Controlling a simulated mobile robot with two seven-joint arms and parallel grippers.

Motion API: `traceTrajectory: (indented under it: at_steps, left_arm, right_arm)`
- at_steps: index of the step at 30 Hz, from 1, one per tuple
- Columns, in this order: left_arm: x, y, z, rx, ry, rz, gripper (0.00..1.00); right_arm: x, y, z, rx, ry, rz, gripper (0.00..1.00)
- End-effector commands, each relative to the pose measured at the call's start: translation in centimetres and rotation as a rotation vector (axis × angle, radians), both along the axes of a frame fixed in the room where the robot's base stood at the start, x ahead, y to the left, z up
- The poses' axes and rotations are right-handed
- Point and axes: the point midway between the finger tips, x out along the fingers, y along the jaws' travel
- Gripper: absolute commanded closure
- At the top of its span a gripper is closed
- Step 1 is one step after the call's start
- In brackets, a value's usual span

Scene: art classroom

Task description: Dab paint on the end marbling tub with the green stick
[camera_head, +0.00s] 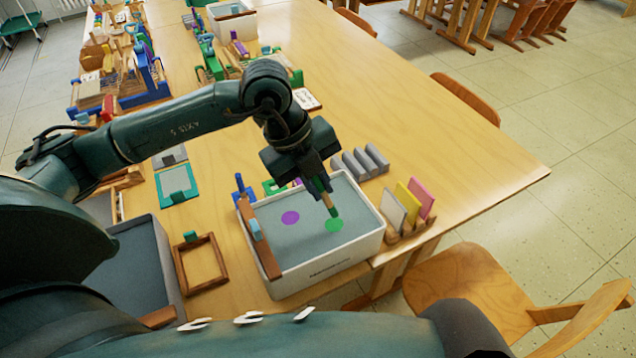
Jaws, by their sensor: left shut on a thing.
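The end marbling tub (320,272) is a white tub with grey liquid, at the near end of the table. A purple spot (290,217) and a green spot (334,225) lie on its surface. My left gripper (313,180) is over the tub, pointing down, shut on the green stick (327,199). The stick's lower end is at or just above the green spot; I cannot tell whether it touches. The gripper hides the stick's upper part. My right gripper is not in view.
A wooden bar (259,238) lies along the tub's left rim. Grey blocks (360,163) and a rack of coloured cards (407,208) stand close to its right. A wooden frame (200,264) and a grey tray (130,265) lie to its left. The table's right side is clear.

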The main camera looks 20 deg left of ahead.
Motion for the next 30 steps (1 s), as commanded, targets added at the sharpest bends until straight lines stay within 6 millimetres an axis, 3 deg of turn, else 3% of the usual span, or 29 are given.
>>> traceTrajectory:
  at_steps: [21, 30]
  left_arm:
    - [0.0, 0.0, 6.1, -0.001, -0.001, 0.000, 1.00]
    - [0.0, 0.0, 6.8, -0.001, -0.001, 0.000, 1.00]
  right_arm:
    - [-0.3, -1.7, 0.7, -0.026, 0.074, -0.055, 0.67]
    - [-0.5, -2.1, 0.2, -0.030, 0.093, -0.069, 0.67]
